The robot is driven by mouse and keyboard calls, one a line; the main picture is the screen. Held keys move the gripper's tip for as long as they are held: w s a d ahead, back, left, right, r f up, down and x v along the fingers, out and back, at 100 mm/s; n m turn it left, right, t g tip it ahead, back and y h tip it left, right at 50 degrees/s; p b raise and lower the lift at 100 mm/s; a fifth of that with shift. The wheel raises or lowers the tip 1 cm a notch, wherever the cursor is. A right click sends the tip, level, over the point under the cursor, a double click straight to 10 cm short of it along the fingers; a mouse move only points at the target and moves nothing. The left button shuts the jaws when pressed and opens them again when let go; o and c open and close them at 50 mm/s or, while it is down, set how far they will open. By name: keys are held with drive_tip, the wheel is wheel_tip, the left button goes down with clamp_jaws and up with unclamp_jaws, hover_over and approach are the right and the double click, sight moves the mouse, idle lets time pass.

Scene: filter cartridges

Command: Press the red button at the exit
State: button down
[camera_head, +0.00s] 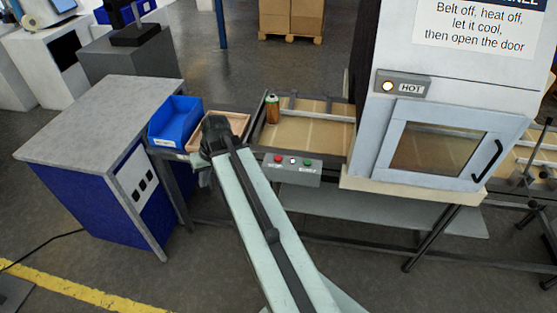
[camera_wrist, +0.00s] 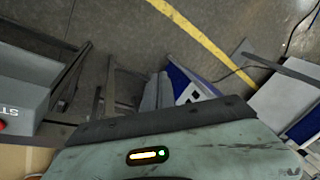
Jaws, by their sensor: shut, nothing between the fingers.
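The red button (camera_head: 278,158) is at the left end of a grey control box (camera_head: 291,169) on the front rail of the conveyor, left of the heat tunnel. A green button (camera_head: 307,162) is on the same box. My gripper (camera_head: 204,178) is left of the box, mostly hidden behind the dark end of my arm, and is shut and empty. It is apart from the red button. In the wrist view the red button (camera_wrist: 2,125) is cut by the left edge, beside the box's lettering.
A blue bin (camera_head: 174,122) and a cardboard tray (camera_head: 232,125) stand left of the conveyor. A can (camera_head: 272,110) stands on the belt. A grey-topped blue cabinet (camera_head: 95,125) is at left. The heat tunnel (camera_head: 450,95), its lamp marked HOT lit, is at right.

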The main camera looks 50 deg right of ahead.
drive_tip(key=s+d+r+m+t, duration=0.1)
drive_tip(key=d+t, duration=0.1)
drive_tip(key=d, duration=0.7)
drive_tip(key=s+d+r+m+t, duration=0.1)
drive_tip(key=d+r+m+t, duration=0.1)
drive_tip(key=d, duration=0.8)
wheel_tip(320, 180, up, 2)
drive_tip(key=m+t+h, duration=0.1)
drive_tip(key=m+t, duration=0.1)
drive_tip(key=t, duration=0.1)
hover_over(280, 159)
drive_tip(key=shift+s+r, duration=0.1)
drive_tip(key=shift+r, duration=0.1)
drive_tip(key=shift+b, duration=0.3)
wheel_tip(280, 159, down, 9)
drive_tip(key=b, duration=0.9)
drive_tip(key=shift+r, duration=0.1)
drive_tip(key=shift+f, duration=0.4)
